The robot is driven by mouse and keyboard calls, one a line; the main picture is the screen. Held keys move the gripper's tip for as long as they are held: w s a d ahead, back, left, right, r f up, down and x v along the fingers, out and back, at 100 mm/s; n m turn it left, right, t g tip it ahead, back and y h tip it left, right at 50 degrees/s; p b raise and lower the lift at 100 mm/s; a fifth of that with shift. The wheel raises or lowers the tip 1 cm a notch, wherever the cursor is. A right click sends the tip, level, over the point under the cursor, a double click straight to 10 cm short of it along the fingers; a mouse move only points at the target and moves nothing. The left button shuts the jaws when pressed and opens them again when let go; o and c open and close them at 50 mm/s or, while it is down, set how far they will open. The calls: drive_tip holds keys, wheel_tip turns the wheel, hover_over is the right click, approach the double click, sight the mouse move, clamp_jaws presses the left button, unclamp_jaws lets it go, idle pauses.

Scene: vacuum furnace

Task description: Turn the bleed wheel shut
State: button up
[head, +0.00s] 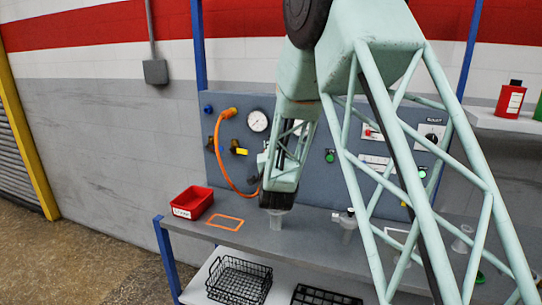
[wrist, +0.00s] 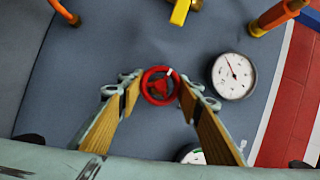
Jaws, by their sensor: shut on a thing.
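The bleed wheel (wrist: 160,88) is a small red handwheel with a white mark on its upper rim, on the blue-grey panel in the wrist view. My gripper (wrist: 160,84) has its two fingers, with wooden-looking inner pads, on the left and right of the wheel. It is shut on the wheel, with the fingertips at the rim. In the head view my arm reaches to the panel (head: 233,104) and hides the wheel. The fingers cannot be made out clearly there.
A round white gauge (wrist: 232,76) sits close right of the wheel. A yellow valve handle (wrist: 180,10) and an orange hose end (wrist: 275,18) are above.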

drive_tip(key=m+t, duration=0.1)
drive_tip(key=m, duration=0.2)
drive_tip(key=shift+f, duration=0.2)
drive_tip(key=m+t, duration=0.2)
drive_tip(key=m, duration=0.3)
drive_tip(key=m+t+h, duration=0.1)
drive_tip(key=m+h, duration=0.1)
drive_tip(key=m, duration=0.3)
drive_tip(key=shift+a, duration=0.1)
drive_tip(key=shift+m+t+h, duration=0.5)
drive_tip(key=shift+m+h, duration=0.4)
drive_tip(key=shift+m, duration=1)
drive_tip(key=o, duration=0.9)
drive_tip(key=shift+s, duration=0.15)
drive_tip(key=shift+v, duration=5.85)
